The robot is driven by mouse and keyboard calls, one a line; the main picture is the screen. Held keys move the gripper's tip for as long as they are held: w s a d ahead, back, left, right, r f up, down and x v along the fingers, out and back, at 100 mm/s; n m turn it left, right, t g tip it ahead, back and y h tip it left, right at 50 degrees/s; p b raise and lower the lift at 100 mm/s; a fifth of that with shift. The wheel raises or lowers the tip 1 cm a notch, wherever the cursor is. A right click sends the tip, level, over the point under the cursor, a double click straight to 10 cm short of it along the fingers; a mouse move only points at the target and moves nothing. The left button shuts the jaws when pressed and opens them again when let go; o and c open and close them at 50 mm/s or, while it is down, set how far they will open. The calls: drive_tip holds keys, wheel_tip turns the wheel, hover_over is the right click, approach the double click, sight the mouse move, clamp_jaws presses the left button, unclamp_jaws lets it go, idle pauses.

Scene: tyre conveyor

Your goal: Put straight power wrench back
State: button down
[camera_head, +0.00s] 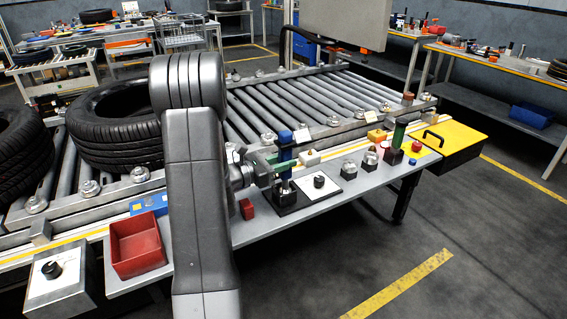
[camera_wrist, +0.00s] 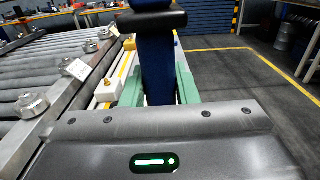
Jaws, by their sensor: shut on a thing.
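The blue straight power wrench (camera_head: 285,147) stands upright with a dark top, at the middle of the grey bench. My gripper (camera_head: 282,160) comes in from the left with its green fingers shut around the wrench body. In the wrist view the blue wrench (camera_wrist: 157,65) rises between the green fingers of my gripper (camera_wrist: 160,88). Below the wrench is a black holder (camera_head: 289,207) on the bench. The wrench's lower end is at the holder; I cannot tell whether it is fully seated. The wrist view hides the lower end.
A white plate with a black knob (camera_head: 320,184) lies right of the holder. Further right stand metal parts (camera_head: 349,169), a green tool (camera_head: 398,134) and a yellow-topped case (camera_head: 458,137). A red bin (camera_head: 137,249) is left. The roller conveyor (camera_head: 290,103) with tyres (camera_head: 112,125) runs behind.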

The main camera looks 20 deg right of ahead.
drive_tip(key=shift+f, duration=0.15)
drive_tip(key=shift+f, duration=0.15)
drive_tip(key=c, duration=1.1)
unclamp_jaws()
drive_tip(key=shift+r, duration=0.3)
drive_tip(key=a, duration=0.4)
drive_tip(key=a+b, duration=0.1)
drive_tip(key=a, duration=0.3)
drive_tip(key=s+a, duration=0.1)
drive_tip(key=a, duration=0.3)
